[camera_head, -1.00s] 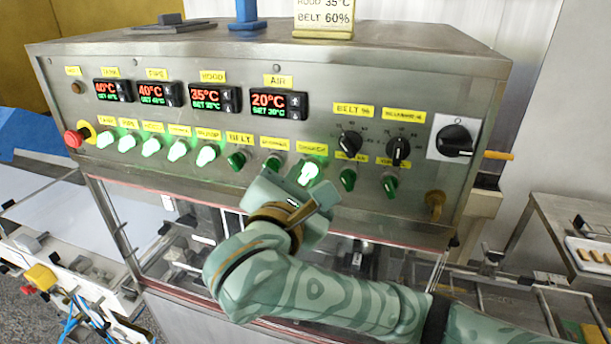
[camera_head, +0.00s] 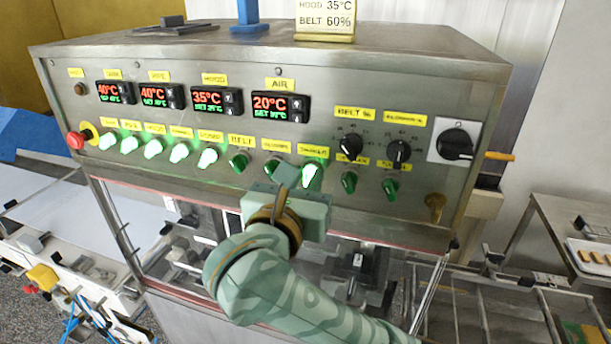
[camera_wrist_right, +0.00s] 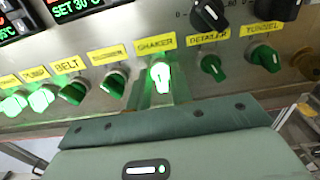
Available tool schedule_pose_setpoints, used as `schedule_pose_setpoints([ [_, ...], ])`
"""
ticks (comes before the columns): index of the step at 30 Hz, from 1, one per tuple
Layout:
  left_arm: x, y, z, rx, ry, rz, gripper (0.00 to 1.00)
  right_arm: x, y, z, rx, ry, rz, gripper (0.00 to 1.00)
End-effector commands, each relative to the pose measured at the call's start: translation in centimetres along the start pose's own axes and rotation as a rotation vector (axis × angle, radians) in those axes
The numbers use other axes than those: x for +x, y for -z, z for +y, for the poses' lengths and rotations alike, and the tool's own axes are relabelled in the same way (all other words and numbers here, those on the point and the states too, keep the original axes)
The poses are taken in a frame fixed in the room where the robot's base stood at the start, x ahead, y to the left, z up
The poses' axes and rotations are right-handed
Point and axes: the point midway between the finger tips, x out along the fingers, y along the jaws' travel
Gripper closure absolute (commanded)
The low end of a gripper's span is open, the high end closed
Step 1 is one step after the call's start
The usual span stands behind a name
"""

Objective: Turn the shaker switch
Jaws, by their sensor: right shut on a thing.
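The shaker switch (camera_head: 312,173) is a green knob, lit, under a yellow label on the front of the steel control panel. In the right wrist view the lit knob (camera_wrist_right: 160,76) stands nearly upright below the SHAKER label (camera_wrist_right: 156,44). My right gripper (camera_head: 306,182) is at the panel, with its fingers on either side of this knob and shut on it. The gripper body hides the lower part of the fingers in the wrist view. My left gripper is not in view.
Unlit green knobs, belt (camera_head: 238,161) and its neighbour (camera_head: 271,165), sit close on the left. Two more unlit knobs (camera_head: 348,181) (camera_head: 390,188) sit on the right. Lit knobs (camera_head: 207,158) and a red emergency button (camera_head: 75,140) are further left. A black rotary switch (camera_head: 455,143) is at far right.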

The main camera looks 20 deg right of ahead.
Motion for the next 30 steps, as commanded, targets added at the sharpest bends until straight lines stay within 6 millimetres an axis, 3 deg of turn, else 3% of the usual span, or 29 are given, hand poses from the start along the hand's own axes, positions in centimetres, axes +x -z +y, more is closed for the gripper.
schedule_pose_setpoints([
  [15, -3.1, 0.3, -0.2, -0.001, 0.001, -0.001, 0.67, 0.0, -0.1, 0.2, -0.402, -0.001, 0.005, 1.0],
  [30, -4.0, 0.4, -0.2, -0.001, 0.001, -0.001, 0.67, 0.0, 0.1, 0.3, -0.522, -0.001, 0.003, 1.0],
])
